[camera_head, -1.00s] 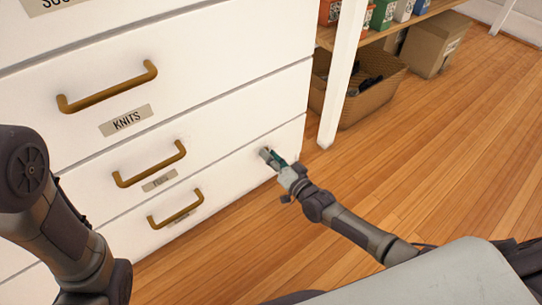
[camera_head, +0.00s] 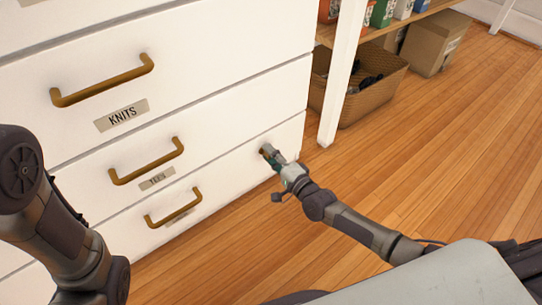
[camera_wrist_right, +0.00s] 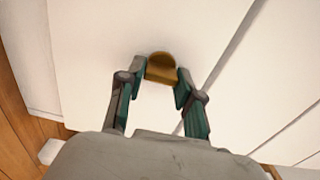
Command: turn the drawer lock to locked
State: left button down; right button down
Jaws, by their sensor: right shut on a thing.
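The bottom drawer (camera_head: 234,186) of the white dresser is flush with the front. Its brass lock piece (camera_wrist_right: 160,68) shows in the right wrist view as a rounded tab between my fingertips. My right gripper (camera_head: 270,156) is at the right end of the bottom drawer front, and its fingers also show in the right wrist view (camera_wrist_right: 160,85). It is shut on the brass lock piece, one finger on each side. In the head view the fingers mostly hide the lock. Any lock markings cannot be made out. My left arm is at the left edge, its gripper out of view.
Brass handles (camera_head: 147,165) and label plates, one reading KNITS (camera_head: 122,115), are on the closed drawers. A white shelf leg (camera_head: 342,75), wicker basket (camera_head: 365,98) and cardboard box (camera_head: 433,45) stand at the right. The wooden floor (camera_head: 440,150) in front is clear.

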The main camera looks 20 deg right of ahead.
jog(key=shift+m, duration=0.3)
jog(key=c, duration=0.8)
grip_release()
jog(key=shift+o, duration=0.2)
jog(key=v, duration=1.2)
jog(key=shift+r, duration=0.15)
